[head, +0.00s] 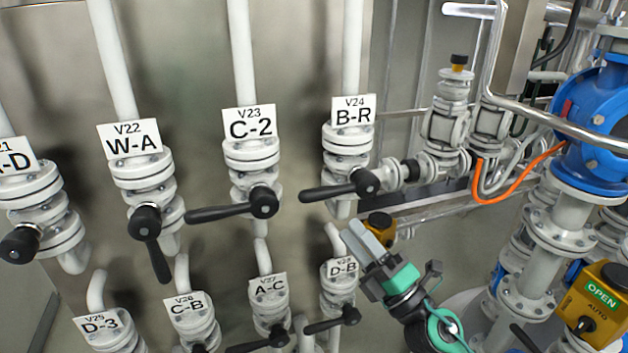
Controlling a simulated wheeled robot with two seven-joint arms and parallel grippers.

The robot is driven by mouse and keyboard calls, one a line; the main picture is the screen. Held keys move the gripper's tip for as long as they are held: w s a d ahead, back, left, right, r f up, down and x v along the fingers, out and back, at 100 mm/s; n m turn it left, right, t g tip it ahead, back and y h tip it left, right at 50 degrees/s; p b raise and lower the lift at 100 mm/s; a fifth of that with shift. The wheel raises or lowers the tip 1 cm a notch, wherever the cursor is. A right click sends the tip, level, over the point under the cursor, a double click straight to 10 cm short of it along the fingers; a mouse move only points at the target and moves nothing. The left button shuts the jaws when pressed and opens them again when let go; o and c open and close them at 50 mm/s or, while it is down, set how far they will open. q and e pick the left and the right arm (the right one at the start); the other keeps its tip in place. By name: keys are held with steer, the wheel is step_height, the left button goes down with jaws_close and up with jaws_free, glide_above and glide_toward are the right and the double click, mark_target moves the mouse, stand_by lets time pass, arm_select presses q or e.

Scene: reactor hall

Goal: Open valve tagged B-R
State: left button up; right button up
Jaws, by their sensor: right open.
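The valve tagged B-R (346,145), also marked V24, is a white flanged valve on a vertical white pipe in the upper row. Its black lever (325,193) points left, across the pipe, with its pivot at the right end. My right gripper (356,234) is below the lever's pivot, fingers pointing up and left. It is open, empty and apart from the lever. My left gripper is not in view.
Valve C-2 (250,155) stands left of B-R, its lever also pointing left. Valve W-A (143,175) has its lever pointing down. Pipework and a blue valve body (598,130) fill the right side.

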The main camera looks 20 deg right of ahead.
mark_target(316, 189)
steer(key=p+x, duration=0.5)
steer(key=x, duration=0.5)
steer(key=shift+w+r+p, duration=0.3)
steer(key=shift+p, duration=0.05)
steer(key=shift+w+a+r, duration=0.2)
steer(key=shift+w+a, duration=0.15)
steer(key=shift+w, duration=0.2)
steer(key=shift+c, duration=0.4)
jaws_close()
